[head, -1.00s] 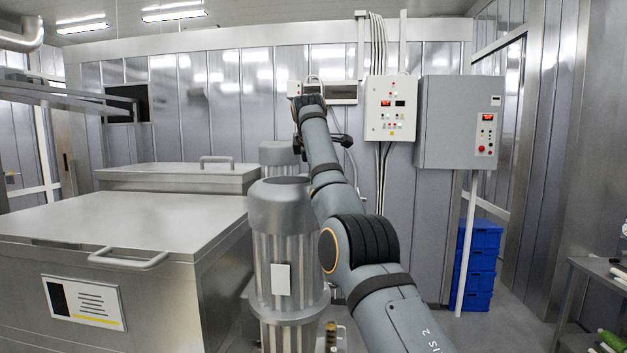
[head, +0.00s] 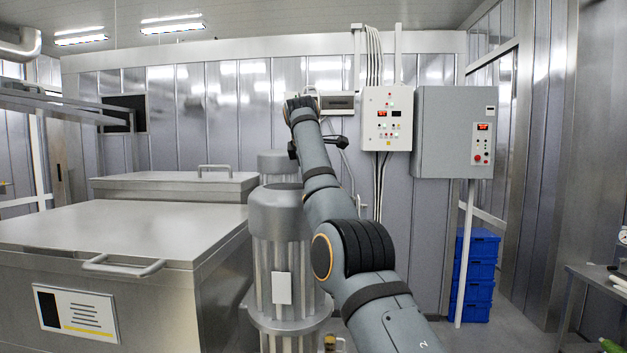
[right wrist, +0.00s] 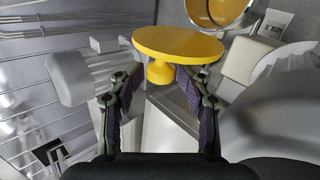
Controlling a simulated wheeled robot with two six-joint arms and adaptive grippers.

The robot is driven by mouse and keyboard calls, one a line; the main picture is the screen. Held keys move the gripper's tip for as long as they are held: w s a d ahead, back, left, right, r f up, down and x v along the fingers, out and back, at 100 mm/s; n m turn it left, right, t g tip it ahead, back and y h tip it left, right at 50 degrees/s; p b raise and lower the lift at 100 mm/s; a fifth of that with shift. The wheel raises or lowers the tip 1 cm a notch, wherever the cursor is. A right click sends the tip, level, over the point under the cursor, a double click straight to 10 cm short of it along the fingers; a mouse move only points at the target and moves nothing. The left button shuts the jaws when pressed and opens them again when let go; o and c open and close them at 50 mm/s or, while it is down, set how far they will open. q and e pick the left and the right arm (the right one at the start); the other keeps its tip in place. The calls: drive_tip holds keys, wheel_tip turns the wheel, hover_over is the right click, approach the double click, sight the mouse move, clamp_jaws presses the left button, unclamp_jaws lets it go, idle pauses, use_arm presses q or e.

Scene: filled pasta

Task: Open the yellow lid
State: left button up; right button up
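The yellow lid (right wrist: 178,44) is a round disc with a short yellow knob (right wrist: 160,73), seen in the right wrist view at top centre. My right gripper (right wrist: 160,80) has its two fingers spread apart. The knob shows between the fingertips, with a visible gap on each side; I cannot tell how far beyond the tips it is. The lid is not visible in the head view, where my right arm reaches forward past the grey motor housing (head: 281,245). My left gripper is in neither view.
A second yellow round surface with a grey rim (right wrist: 213,10) is at the wrist view's upper right. In the head view, a large steel tank (head: 130,230) stands left, control boxes (head: 387,118) hang on the back wall, and blue crates (head: 474,270) are stacked right.

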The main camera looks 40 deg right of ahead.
drive_tip(key=v, duration=1.2)
drive_tip(key=shift+a+f, duration=0.15)
drive_tip(key=shift+a, duration=0.05)
drive_tip(key=shift+d, duration=0.1)
